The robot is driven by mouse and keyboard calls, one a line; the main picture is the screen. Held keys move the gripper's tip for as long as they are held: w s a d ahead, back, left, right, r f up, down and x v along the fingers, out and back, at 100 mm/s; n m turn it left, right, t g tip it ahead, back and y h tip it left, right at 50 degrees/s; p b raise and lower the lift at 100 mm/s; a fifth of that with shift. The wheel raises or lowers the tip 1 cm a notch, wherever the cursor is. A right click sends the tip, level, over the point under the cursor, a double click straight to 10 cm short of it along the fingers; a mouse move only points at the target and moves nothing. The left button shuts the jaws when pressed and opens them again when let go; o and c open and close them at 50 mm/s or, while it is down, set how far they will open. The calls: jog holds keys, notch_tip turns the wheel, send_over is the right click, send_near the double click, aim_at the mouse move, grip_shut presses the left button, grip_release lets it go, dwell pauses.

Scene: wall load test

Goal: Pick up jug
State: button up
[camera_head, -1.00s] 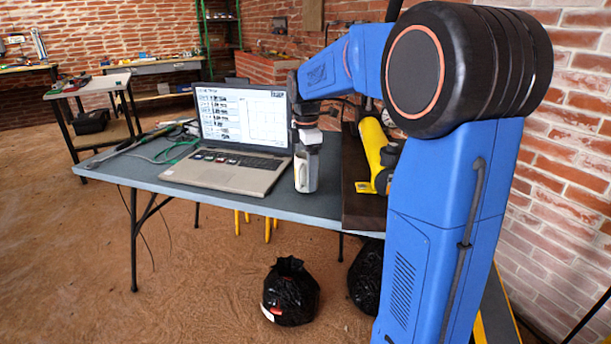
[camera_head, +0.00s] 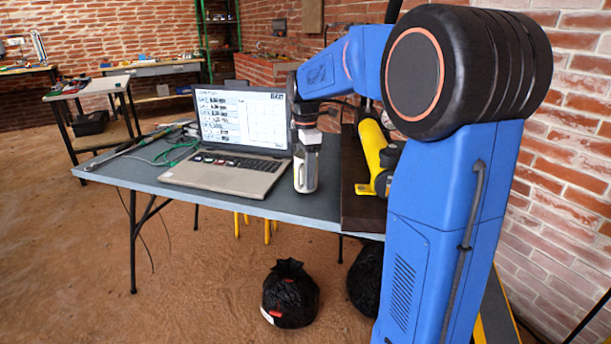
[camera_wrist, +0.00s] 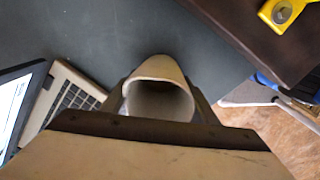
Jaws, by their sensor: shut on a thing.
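In the wrist view the jug's open round mouth (camera_wrist: 160,92) shows between the dark fingers (camera_wrist: 158,108). The jug looks upright. I cannot tell whether its base touches the table.
An open laptop (camera_head: 225,175) stands on the grey table (camera_head: 130,173) close to the jug's left. A dark board (camera_head: 360,209) with a yellow tool (camera_head: 372,150) lies to the right. Black bags (camera_head: 290,293) sit on the floor below. Green cables lie at the table's left.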

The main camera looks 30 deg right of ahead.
notch_tip(320, 180, up, 9)
jog(key=shift+r, duration=0.2)
dwell(0.8)
